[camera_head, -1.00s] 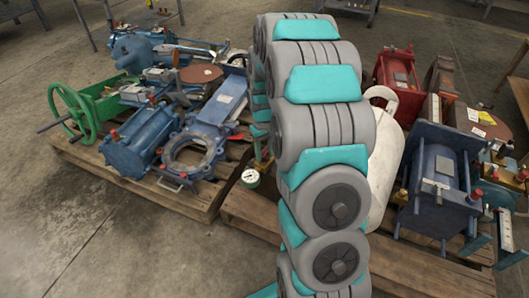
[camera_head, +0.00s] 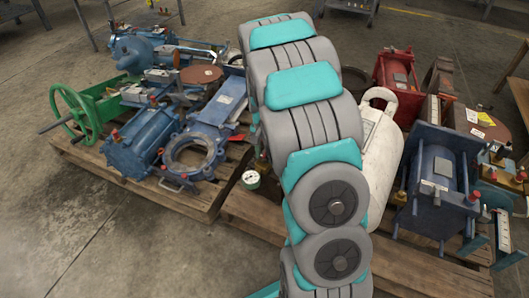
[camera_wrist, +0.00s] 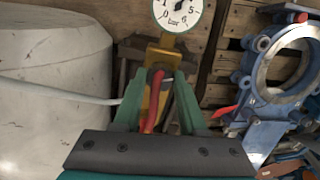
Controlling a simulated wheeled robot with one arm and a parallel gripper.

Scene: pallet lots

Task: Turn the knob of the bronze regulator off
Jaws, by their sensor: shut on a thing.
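The bronze regulator (camera_wrist: 165,60) is at the upper middle of the wrist view, with a round white dial gauge (camera_wrist: 178,14) on its far end. Its red knob (camera_wrist: 153,103) sits between the green fingers of my gripper (camera_wrist: 157,100), which is shut on it. The knob looks like a narrow lever slanting along the body; its exact setting is hard to tell. In the head view the gauge (camera_head: 251,180) shows near the gap between the pallets. My arm hides most of the regulator and my gripper there.
A white tank (camera_head: 383,160) stands right beside the regulator; it fills the left of the wrist view (camera_wrist: 50,110). A blue flanged valve (camera_head: 190,158) lies left. A thin pale hose (camera_wrist: 60,92) runs toward the regulator. Bare floor (camera_head: 90,235) lies in front.

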